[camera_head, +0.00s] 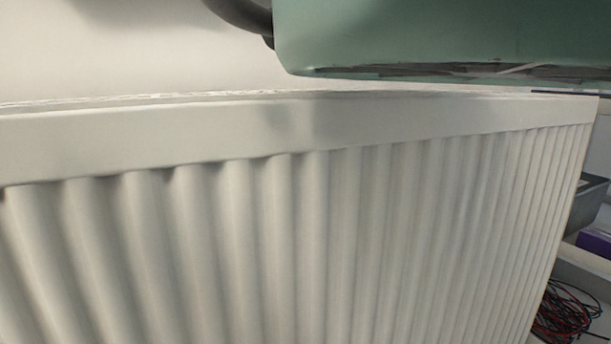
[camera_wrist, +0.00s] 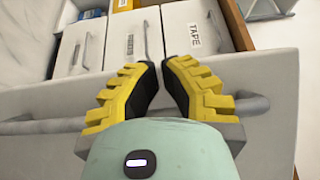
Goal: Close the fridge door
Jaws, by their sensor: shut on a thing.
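My gripper (camera_wrist: 160,64) shows in the wrist view, with yellow and black fingers angled in so that their tips are close together. A grey bar handle (camera_wrist: 45,126) runs across behind the fingers, on both sides of them. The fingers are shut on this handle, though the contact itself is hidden. The handle lies along a grey-white panel (camera_wrist: 275,75); I cannot tell for sure that this is the fridge door. The fridge's inside is not recognisable in either view. My gripper fingers are not visible in the head view.
A large white ribbed panel (camera_head: 290,240) fills the head view close up. At its right are a grey bin (camera_head: 588,205), a purple box (camera_head: 595,242) and tangled cables (camera_head: 565,312). White drawers or boxes (camera_wrist: 195,28), one labelled TAPE, stand beyond the gripper.

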